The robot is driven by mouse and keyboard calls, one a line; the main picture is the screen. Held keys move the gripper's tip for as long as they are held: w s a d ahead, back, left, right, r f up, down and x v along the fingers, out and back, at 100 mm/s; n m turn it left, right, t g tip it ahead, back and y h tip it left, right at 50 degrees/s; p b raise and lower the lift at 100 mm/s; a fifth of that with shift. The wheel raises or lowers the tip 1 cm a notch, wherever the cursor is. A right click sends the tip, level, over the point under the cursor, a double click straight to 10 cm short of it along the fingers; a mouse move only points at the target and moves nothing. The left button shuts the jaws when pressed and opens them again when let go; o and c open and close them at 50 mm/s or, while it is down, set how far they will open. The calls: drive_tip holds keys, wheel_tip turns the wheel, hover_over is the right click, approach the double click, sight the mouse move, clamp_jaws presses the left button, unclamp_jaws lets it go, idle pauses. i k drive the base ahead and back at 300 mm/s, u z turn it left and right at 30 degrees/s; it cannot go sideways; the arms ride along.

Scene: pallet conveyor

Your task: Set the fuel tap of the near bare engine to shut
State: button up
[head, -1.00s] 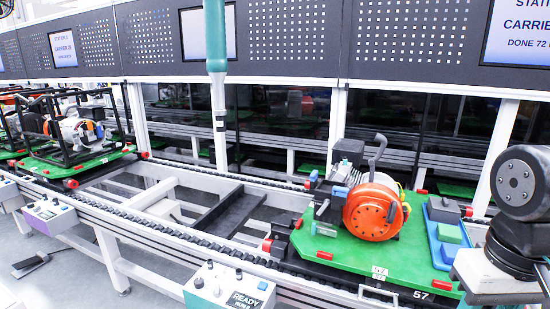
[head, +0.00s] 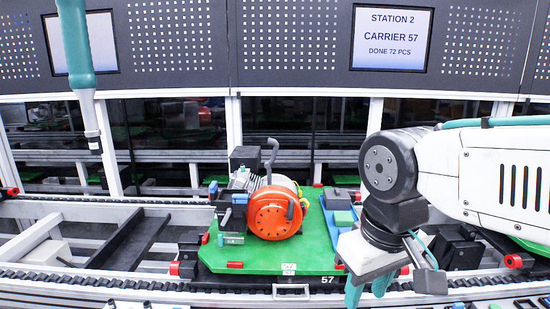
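The bare engine (head: 275,212), with an orange round housing and a dark handle on top, sits on a green carrier plate (head: 262,262) marked 57. Its left side has grey, black and blue parts and a small clear greenish piece (head: 231,239). The fuel tap is too small to tell apart, so its setting cannot be read. My gripper (head: 369,287) hangs to the right of the engine, in front of the carrier's right end, with its teal fingers pointing down. The fingers show a gap with nothing seen between them; their lower ends are partly cut off or hidden.
A blue tray (head: 341,232) with a green block lies right of the engine. The roller conveyor rail (head: 150,285) runs along the front. A teal hanging tool (head: 77,45) is at upper left. A screen (head: 391,40) reads Station 2, Carrier 57. The conveyor left of the carrier is empty.

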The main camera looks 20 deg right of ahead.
sight(221, 242)
drive_tip(key=u, duration=2.55)
drive_tip(key=k, duration=0.7)
drive_tip(key=z, duration=1.55)
drive_tip(key=i, duration=1)
